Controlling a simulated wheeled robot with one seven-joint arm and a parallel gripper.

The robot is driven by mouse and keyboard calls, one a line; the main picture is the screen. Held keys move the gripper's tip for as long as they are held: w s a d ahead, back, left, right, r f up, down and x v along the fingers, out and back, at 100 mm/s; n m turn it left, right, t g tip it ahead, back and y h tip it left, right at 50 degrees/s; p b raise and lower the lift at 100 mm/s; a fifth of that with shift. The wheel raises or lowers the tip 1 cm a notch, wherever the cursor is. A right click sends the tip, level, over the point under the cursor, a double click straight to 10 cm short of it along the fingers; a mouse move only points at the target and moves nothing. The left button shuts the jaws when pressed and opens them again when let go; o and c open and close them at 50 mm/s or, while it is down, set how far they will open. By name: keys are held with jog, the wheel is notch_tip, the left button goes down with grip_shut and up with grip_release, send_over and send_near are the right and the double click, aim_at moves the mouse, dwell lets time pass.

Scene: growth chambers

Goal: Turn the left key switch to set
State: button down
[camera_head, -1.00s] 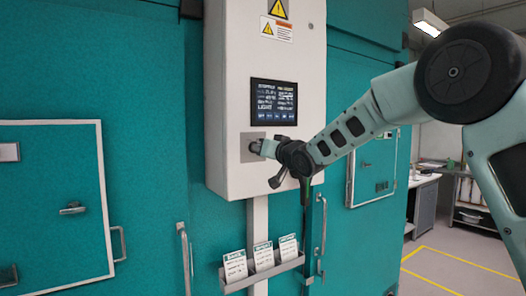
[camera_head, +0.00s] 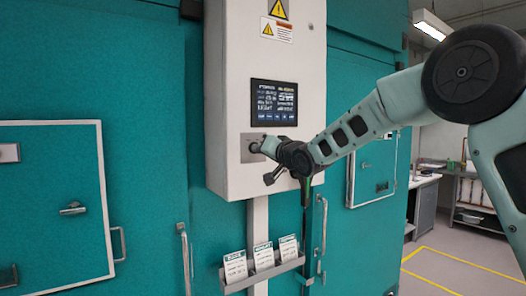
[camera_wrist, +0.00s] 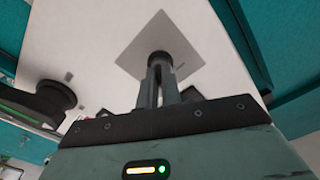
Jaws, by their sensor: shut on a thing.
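The key switch (camera_wrist: 160,57) is a small dark round knob on a square grey metal plate (camera_head: 245,155) low on the white control box. The plate (camera_wrist: 187,48) also shows in the wrist view, looking turned like a diamond. My gripper (camera_head: 257,147) reaches it from the right. In the wrist view, the two narrow fingers of my gripper (camera_wrist: 160,80) are close together with their tips at the knob, shut on it. The fingertips hide part of the knob, and I cannot read its position or labels.
A lit display (camera_head: 274,103) sits just above the plate. The white control box (camera_head: 228,80) is mounted on a teal chamber wall. Below it, a rack (camera_head: 262,276) holds cards. A chamber door (camera_head: 50,200) is at left. Floor at right is open.

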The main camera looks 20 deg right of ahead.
jog(key=c, duration=1.6)
grip_release()
jog(key=b+v, duration=0.5)
jog(key=v, duration=1.2)
jog(key=shift+s+b, duration=0.2)
jog(key=shift+b, duration=0.15)
jog(key=s+a+f+n+g+h+b, duration=0.15)
jog(key=s+a+f+g, duration=0.3)
jog(key=f, duration=0.65)
jog(key=s+a+f+n+g+h+b, duration=0.1)
jog(key=s+a+f+n+g, duration=0.15)
jog(key=s+a+f, duration=0.55)
jog(key=s+f+n+g, duration=0.2)
jog(key=s+f+g, duration=0.1)
jog(key=s+f, duration=0.3)
jog(key=s+f+n+g+h+b, duration=0.1)
jog(key=s+f+n+g, duration=0.1)
jog(key=s+f, duration=0.4)
jog(key=s+f+n+g+h, duration=0.1)
jog(key=s+f+g, duration=0.4)
jog(key=s, duration=0.6)
jog(key=shift+s+d+f+n+h+b, duration=0.15)
jog(key=shift+d+f+n+h+b, duration=0.2)
jog(key=shift+n, duration=0.35)
